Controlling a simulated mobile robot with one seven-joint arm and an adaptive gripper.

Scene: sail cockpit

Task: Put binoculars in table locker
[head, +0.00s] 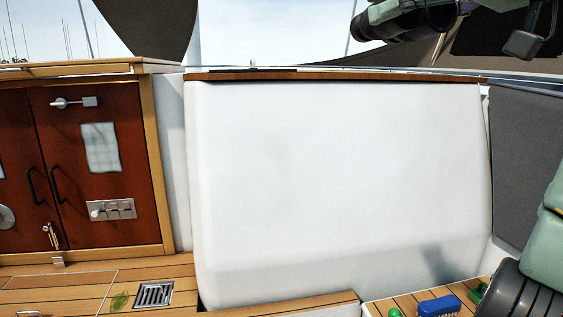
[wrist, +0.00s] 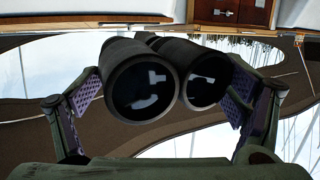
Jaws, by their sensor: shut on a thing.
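The black binoculars (wrist: 137,83) are held between the two fingers of my gripper (wrist: 163,92) in the wrist view, with both round lens ends facing the camera. The purple finger pads are at their left and right sides. In the head view the binoculars (head: 400,24) show at the top right, raised in the air above the level of the white panel's top edge. My gripper (head: 480,22) is partly cut off by the frame there. I cannot make out which part of the cockpit is the table locker.
A large white panel (head: 340,180) with a wooden top edge fills the middle. Red-brown doors (head: 95,150) with black handles stand shut at left. A slatted deck (head: 75,290) has a drain grate (head: 153,293). A blue brush (head: 438,305) and green objects lie at lower right.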

